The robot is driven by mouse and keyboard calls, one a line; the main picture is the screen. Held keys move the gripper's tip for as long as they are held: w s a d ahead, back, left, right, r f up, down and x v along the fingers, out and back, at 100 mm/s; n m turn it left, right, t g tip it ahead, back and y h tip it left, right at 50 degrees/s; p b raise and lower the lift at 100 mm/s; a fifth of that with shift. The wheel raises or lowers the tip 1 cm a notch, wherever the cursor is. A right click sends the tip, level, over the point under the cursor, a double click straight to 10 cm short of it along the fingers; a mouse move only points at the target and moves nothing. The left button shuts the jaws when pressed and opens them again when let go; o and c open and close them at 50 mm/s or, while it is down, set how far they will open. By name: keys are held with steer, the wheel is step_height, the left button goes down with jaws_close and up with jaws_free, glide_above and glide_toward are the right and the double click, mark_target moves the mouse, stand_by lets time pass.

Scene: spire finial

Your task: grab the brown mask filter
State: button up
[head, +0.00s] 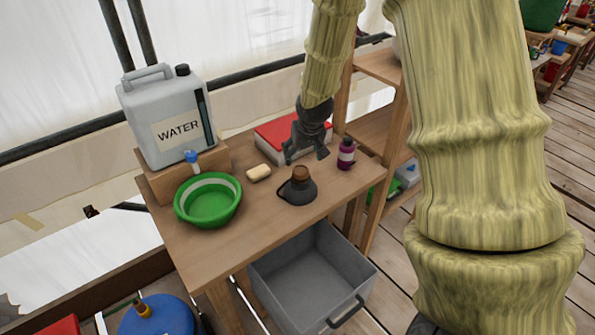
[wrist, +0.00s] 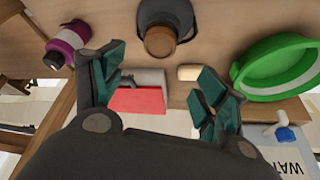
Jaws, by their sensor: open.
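A dark grey mask with a brown filter (head: 300,173) on top stands on the wooden table, near its front edge. In the wrist view the brown filter (wrist: 160,41) shows beyond the fingertips, near the top middle, with the dark mask body (wrist: 165,13) around it. My gripper (head: 306,157) is open and empty, above the table and just behind the mask in the head view. In the wrist view my gripper (wrist: 158,85) has its two fingers wide apart, and the filter is not between them.
A purple bottle (head: 346,154) stands to the right. A red-topped box (head: 283,134) lies behind the gripper. A soap bar (head: 258,173), a green bowl (head: 208,217) and a water canister (head: 165,120) are to the left. A grey bin (head: 318,277) sits below the table.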

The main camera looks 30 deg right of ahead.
mark_target(301, 170)
steer(key=shift+d+p+x, duration=0.2)
steer(key=shift+p+x, duration=0.3)
steer(key=shift+x, duration=1.45)
steer(key=shift+s+p+x, duration=0.15)
steer(key=shift+p+x, duration=0.6)
steer(key=shift+x, duration=0.9)
steer(key=shift+s+p+x, duration=0.15)
steer(key=shift+p+x, duration=0.55)
steer(key=shift+x, duration=0.95)
steer(key=shift+a+f, duration=0.15)
steer(key=shift+c, duration=0.4)
steer(key=c, duration=1)
